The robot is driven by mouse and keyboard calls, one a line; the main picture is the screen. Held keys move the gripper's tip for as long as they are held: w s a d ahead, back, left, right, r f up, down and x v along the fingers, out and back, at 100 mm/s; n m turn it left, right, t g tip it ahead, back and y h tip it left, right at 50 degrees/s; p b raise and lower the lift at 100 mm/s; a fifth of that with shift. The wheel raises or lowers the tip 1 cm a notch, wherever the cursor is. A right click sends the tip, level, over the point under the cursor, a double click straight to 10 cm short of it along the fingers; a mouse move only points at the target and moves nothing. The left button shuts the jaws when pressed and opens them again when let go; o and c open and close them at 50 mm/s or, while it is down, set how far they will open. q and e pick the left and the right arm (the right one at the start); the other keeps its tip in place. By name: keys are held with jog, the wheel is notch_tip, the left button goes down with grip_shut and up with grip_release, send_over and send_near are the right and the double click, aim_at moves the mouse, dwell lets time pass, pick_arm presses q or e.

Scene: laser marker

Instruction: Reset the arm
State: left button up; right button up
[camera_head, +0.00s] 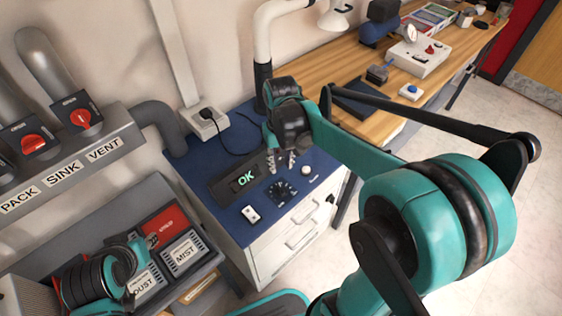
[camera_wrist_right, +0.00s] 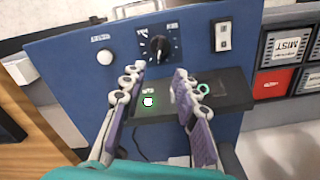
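My right arm reaches from the right over the blue-topped cabinet (camera_head: 215,165) in the head view. My right gripper (camera_head: 281,161) is above the panel beside the dark display box (camera_head: 222,190), which shows a green "OK". In the right wrist view my right gripper (camera_wrist_right: 158,84) has its two fingers apart with nothing between them. They are over the display box (camera_wrist_right: 235,90), partly hiding its lettering. A black dial (camera_wrist_right: 158,46), a white rocker switch (camera_wrist_right: 222,36) and a round white button (camera_wrist_right: 104,56) lie beyond the fingertips.
A wooden bench (camera_head: 375,127) with a white device (camera_head: 418,55) and a blue button box (camera_head: 411,91) extends to the right. Red-knobbed duct valves (camera_head: 80,117) and a labelled bin unit (camera_head: 183,252) stand at left. A grey bent pipe (camera_head: 160,120) is beside the cabinet.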

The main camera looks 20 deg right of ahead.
dwell(0.4)
jog(key=s+a+r+t, duration=0.1)
jog(key=s+a+t, duration=0.1)
jog(key=s, duration=0.3)
jog(key=s+a+r+t, duration=0.1)
jog(key=s+r+t, duration=0.1)
jog(key=s+t, duration=0.3)
jog(key=shift+s+a+n, duration=0.15)
jog(key=shift+a+n, duration=0.15)
jog(key=shift+a, duration=0.05)
jog(key=shift+f, duration=0.1)
dwell(2.4)
